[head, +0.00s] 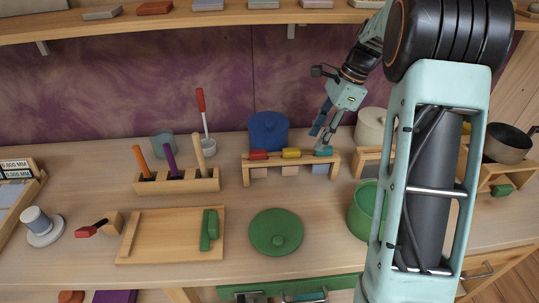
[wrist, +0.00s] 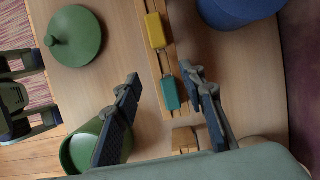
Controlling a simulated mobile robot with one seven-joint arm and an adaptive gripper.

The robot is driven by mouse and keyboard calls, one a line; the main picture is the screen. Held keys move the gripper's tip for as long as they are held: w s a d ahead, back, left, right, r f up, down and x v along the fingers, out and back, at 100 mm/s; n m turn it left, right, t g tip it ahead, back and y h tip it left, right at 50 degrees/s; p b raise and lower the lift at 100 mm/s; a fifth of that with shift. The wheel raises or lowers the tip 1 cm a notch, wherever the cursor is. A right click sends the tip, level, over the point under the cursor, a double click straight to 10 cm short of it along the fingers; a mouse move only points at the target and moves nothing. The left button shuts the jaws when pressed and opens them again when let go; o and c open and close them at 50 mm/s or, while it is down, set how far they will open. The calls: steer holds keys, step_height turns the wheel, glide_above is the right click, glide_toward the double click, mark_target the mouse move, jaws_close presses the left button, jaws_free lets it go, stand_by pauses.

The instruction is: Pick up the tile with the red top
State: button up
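A tile with a reddish-brown top (head: 153,8) lies on the wall shelf at the upper left of the head view. An orange-red piece (head: 70,296) shows partly at the bottom left edge; I cannot tell whether it is a tile. My gripper (head: 321,133) is over the right end of the low wooden rack (head: 246,170), above a teal piece (head: 323,151). In the wrist view my gripper (wrist: 163,100) is open and empty, with the teal piece (wrist: 170,93) below, between its fingers. Neither reddish piece shows in the wrist view.
Red (head: 258,155) and yellow (head: 291,153) pieces lie on the rack. A blue pot (head: 268,130) stands behind it, a green pot (head: 362,212) to its right. A green lid (head: 276,232) lies in front. Other tiles, including a grey one (head: 102,13), line the shelf.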

glide_above(258, 152)
steer(key=d, duration=0.3)
steer(key=shift+d+r+y+p, duration=0.1)
steer(key=shift+r+y+p, duration=0.1)
steer(key=shift+y+p, duration=0.15)
steer(key=x, duration=0.5)
steer(key=shift+a, duration=0.35)
jaws_close()
